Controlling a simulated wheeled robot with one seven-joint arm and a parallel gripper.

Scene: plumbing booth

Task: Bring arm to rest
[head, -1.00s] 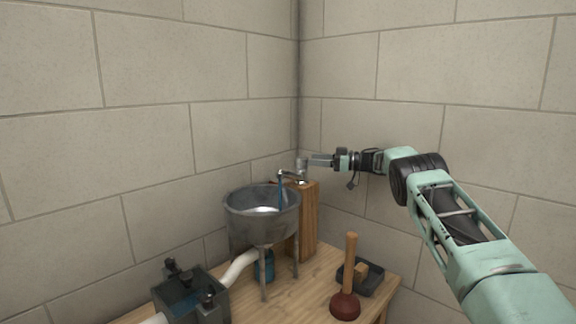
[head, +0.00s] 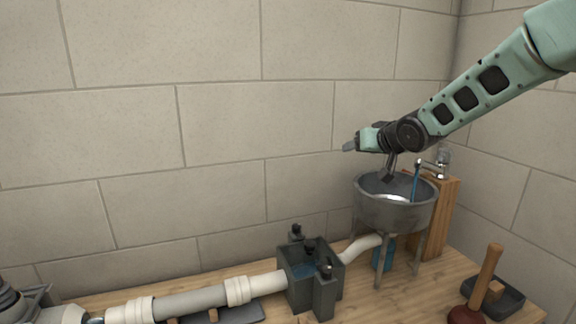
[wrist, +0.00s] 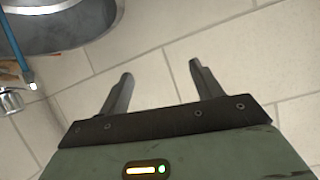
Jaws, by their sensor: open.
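My gripper (head: 350,147) is above and to the left of the metal sink basin (head: 372,212) in the head view, in front of the block wall. In the wrist view my gripper (wrist: 160,80) has its two fingers apart, with nothing between them. The rim of the basin (wrist: 70,42) shows at the top left of the wrist view. The faucet also shows at the left edge of the wrist view (wrist: 12,100).
A wooden post (head: 440,215) stands behind the basin. A plunger (head: 484,280) and a dark tray (head: 508,298) are at the right of the wooden table (head: 400,300). A grey tank (head: 312,275) and white pipe (head: 255,286) lie at the left. The wall above is clear.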

